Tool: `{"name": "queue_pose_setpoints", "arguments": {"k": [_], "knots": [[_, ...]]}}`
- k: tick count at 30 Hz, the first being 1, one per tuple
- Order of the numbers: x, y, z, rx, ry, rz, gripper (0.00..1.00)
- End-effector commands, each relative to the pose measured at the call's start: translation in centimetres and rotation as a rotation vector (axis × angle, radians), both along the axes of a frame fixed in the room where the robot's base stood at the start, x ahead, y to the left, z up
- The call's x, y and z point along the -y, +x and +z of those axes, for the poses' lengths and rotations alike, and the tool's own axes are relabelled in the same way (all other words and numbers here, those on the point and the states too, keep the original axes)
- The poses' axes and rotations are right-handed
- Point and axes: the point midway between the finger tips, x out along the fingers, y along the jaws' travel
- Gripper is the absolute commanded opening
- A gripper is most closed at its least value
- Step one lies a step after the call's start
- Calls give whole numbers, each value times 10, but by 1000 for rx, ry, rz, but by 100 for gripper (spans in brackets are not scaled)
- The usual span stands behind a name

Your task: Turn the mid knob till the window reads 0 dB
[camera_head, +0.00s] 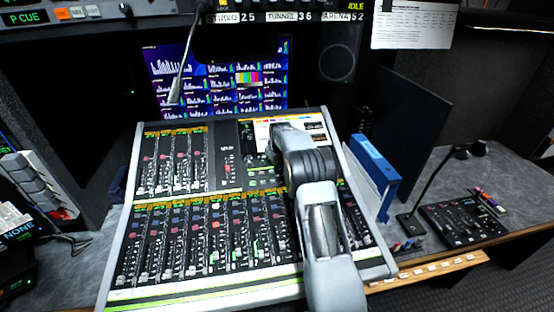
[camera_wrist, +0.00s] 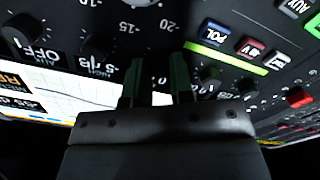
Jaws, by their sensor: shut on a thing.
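The mixing console (camera_head: 126,185) fills the middle of the head view, with rows of faders and a small lit screen (camera_head: 312,128) at its upper right. My arm reaches over it, hiding my fingertips there. In the wrist view my gripper (camera_wrist: 157,72) has both dark green fingers pointing at the knob row, close together and shut on a knob that they largely hide. I take it for the mid knob, but no label shows. A knob marked OFF (camera_wrist: 22,33) and one by a -5 dB window (camera_wrist: 100,44) lie to its left. The held knob's window reading is hidden.
Right of the fingers are further small knobs (camera_wrist: 246,88) and lit buttons, including a blue one (camera_wrist: 213,33). In the head view, a blue binder (camera_head: 374,163) stands close right of the console. A gooseneck microphone (camera_head: 176,88) hangs over its back left.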

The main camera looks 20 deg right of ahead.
Motion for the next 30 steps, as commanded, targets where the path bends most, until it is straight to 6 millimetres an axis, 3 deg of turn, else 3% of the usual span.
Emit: {"name": "queue_pose_setpoints", "arguments": {"k": [4, 5, 12, 23, 30], "knots": [[0, 0, 0, 1, 1, -1, 0], [0, 0, 0, 1, 1, -1, 23], [0, 0, 0, 1, 1, -2, 46], [-1, -2, 7, 2, 0, -2, 46], [-4, -18, 46, 5, 0, -2, 46]]}}
